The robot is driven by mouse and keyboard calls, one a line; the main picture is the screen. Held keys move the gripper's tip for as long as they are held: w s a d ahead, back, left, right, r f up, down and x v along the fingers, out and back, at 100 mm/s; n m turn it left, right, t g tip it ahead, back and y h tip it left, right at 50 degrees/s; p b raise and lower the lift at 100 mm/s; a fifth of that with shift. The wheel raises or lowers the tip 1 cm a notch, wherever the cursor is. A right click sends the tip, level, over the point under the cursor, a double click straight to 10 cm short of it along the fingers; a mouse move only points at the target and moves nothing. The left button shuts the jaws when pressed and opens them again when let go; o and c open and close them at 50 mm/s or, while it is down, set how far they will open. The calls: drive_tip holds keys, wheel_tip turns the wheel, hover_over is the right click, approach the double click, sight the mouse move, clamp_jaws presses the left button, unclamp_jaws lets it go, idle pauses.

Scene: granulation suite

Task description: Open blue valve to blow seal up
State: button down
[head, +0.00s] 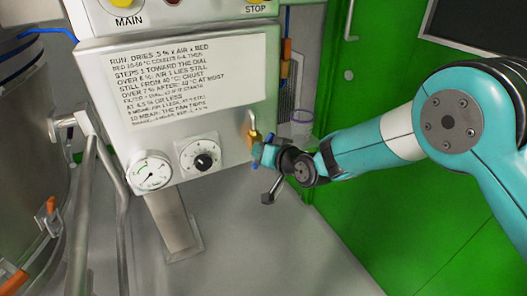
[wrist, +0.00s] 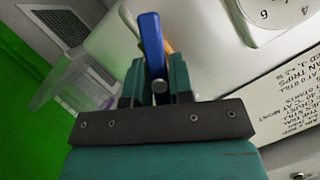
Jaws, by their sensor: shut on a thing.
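The blue valve handle (wrist: 151,42) is a flat blue lever, seen large in the wrist view. My gripper (wrist: 157,78) has its two teal fingers closed on either side of the lever, with a round grey pin head between them. In the head view my gripper (head: 262,154) is at the right edge of the grey control cabinet, just below a brass fitting (head: 253,133). Only small bits of blue show around the fingers there, so most of the handle is hidden.
The cabinet front carries a printed instruction sheet (head: 180,75), a white gauge (head: 152,171) and a black dial (head: 203,161). A steel vessel (head: 30,130) with pipes stands at the left. A green door (head: 400,215) is behind my arm.

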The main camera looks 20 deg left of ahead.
drive_tip(key=n+t+h, duration=0.2)
drive_tip(key=n, duration=0.2)
drive_tip(key=shift+b, duration=0.4)
drive_tip(key=shift+r, duration=0.1)
idle(0.4)
drive_tip(key=c, duration=1)
unclamp_jaws()
drive_tip(key=shift+c, duration=0.2)
drive_tip(key=p+v, duration=0.1)
drive_tip(key=v, duration=1.6)
drive_tip(key=shift+s, duration=0.2)
drive_tip(key=shift+r, duration=0.15)
